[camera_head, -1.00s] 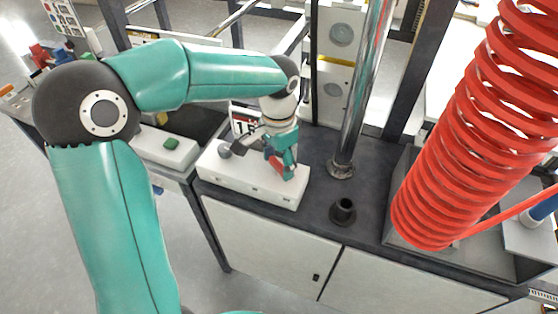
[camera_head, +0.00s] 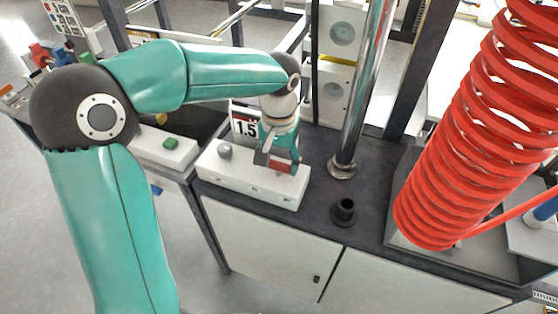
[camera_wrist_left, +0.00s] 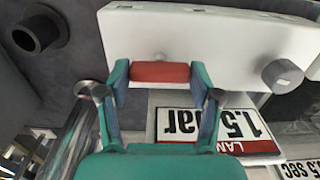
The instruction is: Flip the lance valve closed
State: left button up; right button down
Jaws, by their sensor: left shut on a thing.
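The lance valve's red lever (camera_head: 268,164) is on top of a white box (camera_head: 232,178) on the dark bench. It also shows in the left wrist view (camera_wrist_left: 160,72) as a red bar beside the white box (camera_wrist_left: 225,38). My left gripper (camera_head: 279,163) points down over the box's right half. Its two teal fingers (camera_wrist_left: 160,80) sit at either end of the red bar and are shut on it. The valve's body under the lever is hidden by the gripper. My right gripper is not in view.
A grey knob (camera_head: 225,151) stands on the box's left part. A 1.5 bar sign (camera_head: 245,125) is behind the box. A chrome post (camera_head: 362,90) and a black socket (camera_head: 343,211) stand to the right. A big red coiled hose (camera_head: 475,130) hangs farther right.

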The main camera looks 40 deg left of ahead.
aim_at(279, 162)
pick_arm(q)
jog(key=shift+r, duration=0.1)
dwell(0.3)
jog(key=o, duration=1.1)
jog(key=shift+o, duration=0.2)
notch_tip(279, 162, up, 12)
